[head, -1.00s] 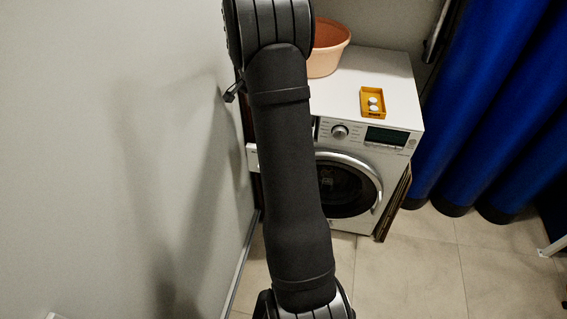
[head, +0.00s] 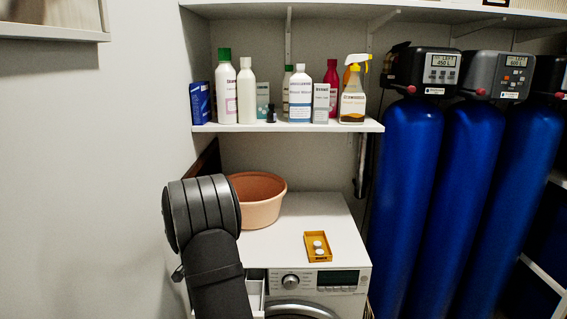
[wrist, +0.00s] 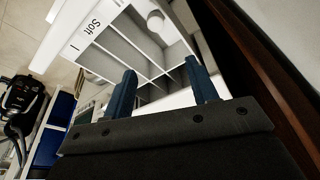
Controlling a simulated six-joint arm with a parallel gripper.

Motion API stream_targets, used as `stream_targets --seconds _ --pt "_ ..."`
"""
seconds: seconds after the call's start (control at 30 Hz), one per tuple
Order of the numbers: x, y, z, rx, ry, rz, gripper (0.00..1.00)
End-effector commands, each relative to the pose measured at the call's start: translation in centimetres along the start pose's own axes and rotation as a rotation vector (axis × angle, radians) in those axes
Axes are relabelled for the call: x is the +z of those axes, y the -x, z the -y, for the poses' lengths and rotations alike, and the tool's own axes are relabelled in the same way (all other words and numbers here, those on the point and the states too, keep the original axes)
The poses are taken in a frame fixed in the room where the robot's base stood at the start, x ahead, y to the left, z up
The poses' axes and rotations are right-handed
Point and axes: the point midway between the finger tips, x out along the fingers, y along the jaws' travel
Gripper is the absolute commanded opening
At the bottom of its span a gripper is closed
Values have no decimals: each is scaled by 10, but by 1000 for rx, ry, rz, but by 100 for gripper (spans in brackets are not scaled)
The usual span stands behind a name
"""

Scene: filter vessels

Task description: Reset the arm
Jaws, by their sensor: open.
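My gripper (wrist: 161,72) shows in the wrist view, its two blue fingers apart with nothing held between them. Beyond the fingertips is the open detergent drawer (wrist: 112,48) of the washing machine, divided into compartments and marked "Soft". A round white tablet (wrist: 158,21) is in one compartment. In the head view my arm's dark links stand at the lower left and the gripper is out of sight. The pulled-out drawer (head: 256,287) shows just right of the arm, partly hidden by it.
The washing machine (head: 331,221) bears a terracotta tub (head: 262,207) and a yellow tray (head: 309,257) with two white tablets (head: 318,247). A shelf (head: 285,127) above holds several bottles and boxes. Blue filter vessels (head: 408,190) stand at right. A wall is close at left.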

Motion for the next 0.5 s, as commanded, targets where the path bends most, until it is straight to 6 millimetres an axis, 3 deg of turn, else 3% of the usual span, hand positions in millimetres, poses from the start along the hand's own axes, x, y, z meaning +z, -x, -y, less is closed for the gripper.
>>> stream_targets --seconds 0.2,0.5 --pt "0 -40 0 2 1 1 53" --pt "0 -64 0 0 0 0 53"
